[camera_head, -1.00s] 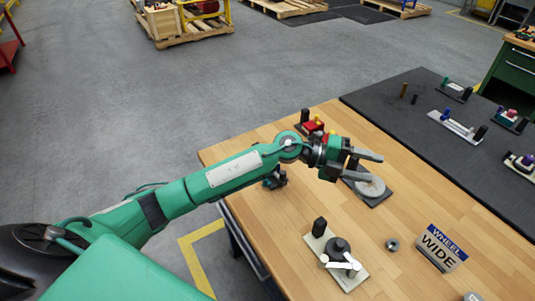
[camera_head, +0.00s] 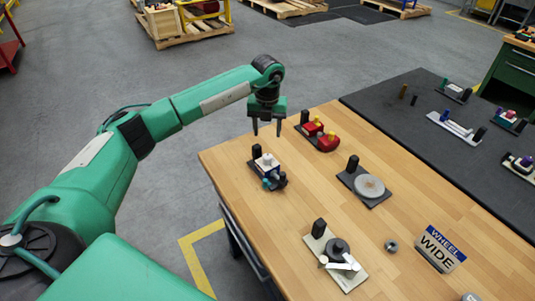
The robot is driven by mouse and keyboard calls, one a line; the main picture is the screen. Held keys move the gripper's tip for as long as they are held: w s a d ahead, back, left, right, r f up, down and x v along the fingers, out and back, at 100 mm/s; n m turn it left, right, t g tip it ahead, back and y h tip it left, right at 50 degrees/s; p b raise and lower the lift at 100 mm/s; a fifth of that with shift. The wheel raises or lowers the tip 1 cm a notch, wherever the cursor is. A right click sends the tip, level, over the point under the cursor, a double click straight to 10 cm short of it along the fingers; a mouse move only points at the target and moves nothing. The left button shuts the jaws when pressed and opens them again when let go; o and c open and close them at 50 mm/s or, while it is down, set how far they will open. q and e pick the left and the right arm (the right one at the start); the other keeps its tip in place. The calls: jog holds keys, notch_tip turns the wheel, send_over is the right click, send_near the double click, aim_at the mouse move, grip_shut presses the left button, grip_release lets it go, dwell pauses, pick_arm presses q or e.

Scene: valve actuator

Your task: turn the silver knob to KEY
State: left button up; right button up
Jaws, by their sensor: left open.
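My left gripper (camera_head: 267,130) is open and empty, with its fingers pointing down. It is in the air near the table's far left edge, above and behind a dark plate bearing a white, blue and teal fixture (camera_head: 268,170). A round silver-grey disc (camera_head: 370,186) lies on a dark plate with a black post, right of that fixture. A small grey ring-shaped piece (camera_head: 391,245) sits alone on the wood. I cannot tell which silver part is the knob, and no KEY marking is readable. My right gripper is out of view.
A dark mat (camera_head: 420,130) with more fixtures lies at right.

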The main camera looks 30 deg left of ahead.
aim_at(267, 156)
pick_arm(q)
notch_tip(267, 156, down, 12)
jog(key=p, duration=0.3)
jog(key=shift+r+p, duration=0.25)
jog(key=shift+p, duration=0.05)
jog(key=shift+c, duration=0.4)
jog(key=c, duration=0.9)
jog(key=shift+f+m+b, duration=0.15)
jog(key=shift+m+b, duration=0.35)
jog(key=shift+b, duration=0.4)
jog(key=m+b, duration=0.5)
jog(key=b, duration=0.1)
jog(key=shift+m, duration=0.4)
jog(key=shift+m+b, duration=1.5)
jog(key=shift+b, duration=0.05)
jog(key=shift+r, duration=0.2)
jog(key=o, duration=1)
